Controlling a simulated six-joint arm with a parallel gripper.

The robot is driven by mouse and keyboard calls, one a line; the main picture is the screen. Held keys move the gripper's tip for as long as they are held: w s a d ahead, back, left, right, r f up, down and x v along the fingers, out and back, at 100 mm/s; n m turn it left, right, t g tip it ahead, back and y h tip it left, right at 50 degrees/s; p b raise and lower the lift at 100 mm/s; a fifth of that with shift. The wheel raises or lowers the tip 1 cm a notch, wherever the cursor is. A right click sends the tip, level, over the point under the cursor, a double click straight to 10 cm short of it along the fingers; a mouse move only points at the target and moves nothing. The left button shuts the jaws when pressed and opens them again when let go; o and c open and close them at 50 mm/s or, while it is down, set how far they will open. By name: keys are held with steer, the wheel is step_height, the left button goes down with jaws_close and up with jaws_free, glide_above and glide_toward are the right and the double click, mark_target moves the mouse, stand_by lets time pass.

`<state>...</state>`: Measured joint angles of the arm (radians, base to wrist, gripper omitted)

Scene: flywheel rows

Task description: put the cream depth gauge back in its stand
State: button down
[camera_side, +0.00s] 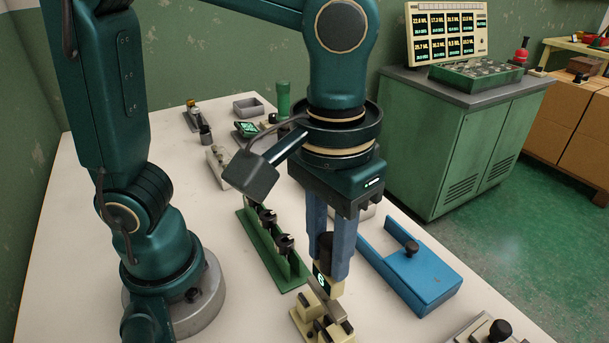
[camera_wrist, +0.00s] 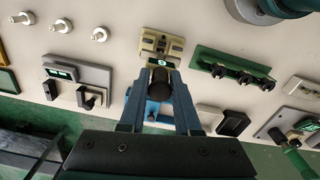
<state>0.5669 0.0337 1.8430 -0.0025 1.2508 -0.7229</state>
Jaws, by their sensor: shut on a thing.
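The cream depth gauge (camera_side: 322,281) has a black top and a small lit display. My gripper (camera_side: 333,266) is shut on it, and the gauge hangs upright between the two blue fingers. The cream stand (camera_side: 304,318) sits on the table just below the gauge at the front. In the wrist view the gauge's dark top (camera_wrist: 159,82) shows between the fingers, and the stand (camera_wrist: 148,44) shows just beyond it. The gauge's lower end overlaps the stand in both views, so I cannot tell whether they touch.
A green rack (camera_side: 262,247) with several black holders stands left of the gripper. A blue fixture (camera_side: 432,286) with a black knob lies to the right. Another fixture with a black knob (camera_side: 499,330) is at the front right edge. Small instruments stand farther back.

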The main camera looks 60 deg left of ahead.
mark_target(327, 269)
steer(key=shift+f, duration=1.55)
steer(key=c, duration=0.5)
jaws_free()
steer(key=shift+c, duration=0.2)
steer(key=shift+r, duration=2.55)
